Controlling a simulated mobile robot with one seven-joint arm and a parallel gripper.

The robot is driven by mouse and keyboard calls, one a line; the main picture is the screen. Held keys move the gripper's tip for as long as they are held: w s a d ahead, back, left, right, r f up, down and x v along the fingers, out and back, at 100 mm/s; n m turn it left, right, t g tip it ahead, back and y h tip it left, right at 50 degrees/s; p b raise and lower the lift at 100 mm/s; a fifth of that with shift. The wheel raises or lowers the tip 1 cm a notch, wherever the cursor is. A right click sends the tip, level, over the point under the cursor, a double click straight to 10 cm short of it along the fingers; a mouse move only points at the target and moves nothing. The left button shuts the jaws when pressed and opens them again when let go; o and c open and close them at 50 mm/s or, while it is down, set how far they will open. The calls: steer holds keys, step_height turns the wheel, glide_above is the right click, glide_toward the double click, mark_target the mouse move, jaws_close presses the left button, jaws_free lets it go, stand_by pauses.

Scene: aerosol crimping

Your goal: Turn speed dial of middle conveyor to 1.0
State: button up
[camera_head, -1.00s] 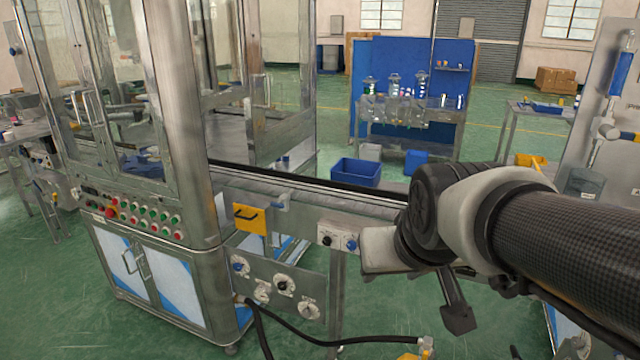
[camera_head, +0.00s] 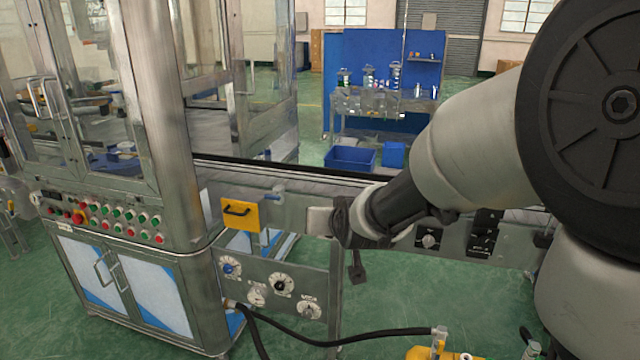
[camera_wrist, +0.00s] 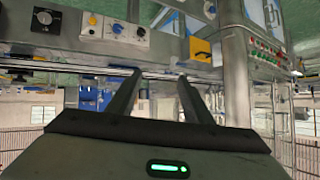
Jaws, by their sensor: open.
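The conveyor (camera_head: 365,180) runs from the machine cabinet to the right, with controls on its front side. A dark dial (camera_head: 427,238) sits on a plate right of my gripper (camera_head: 325,220). In the wrist view, which is upside down, a similar dial (camera_wrist: 45,18) shows at upper left. My gripper's two fingers (camera_wrist: 160,78) are apart and empty, clear of the knobs. Dial readings are too small to read.
A yellow handle plate (camera_head: 240,213) is on the conveyor side, left of my gripper. A lower panel (camera_head: 255,270) carries several dials. The cabinet (camera_head: 150,270) has a row of buttons. A black hose (camera_head: 300,342) runs low in front.

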steer(key=w+a+f+m+t+b, duration=0.1)
steer(key=w+f+m+t+b, duration=0.15)
steer(key=w+f+b, duration=0.4)
steer(key=w+a+f+m+t+b, duration=0.1)
steer(key=w+f+m+t, duration=0.15)
steer(key=f, duration=0.65)
steer(key=d+f+m+h+b, duration=0.4)
steer(key=d+f+m+h, duration=0.35)
steer(key=f, duration=0.25)
steer(key=a+r+b+x, duration=0.1)
steer(key=b+x, duration=0.1)
steer(key=x, duration=1.5)
steer(key=shift+w+d+r+t+b, duration=0.15)
steer(key=shift+w+r+t+b, duration=0.2)
steer(key=shift+w, duration=0.2)
steer(key=c, duration=1.1)
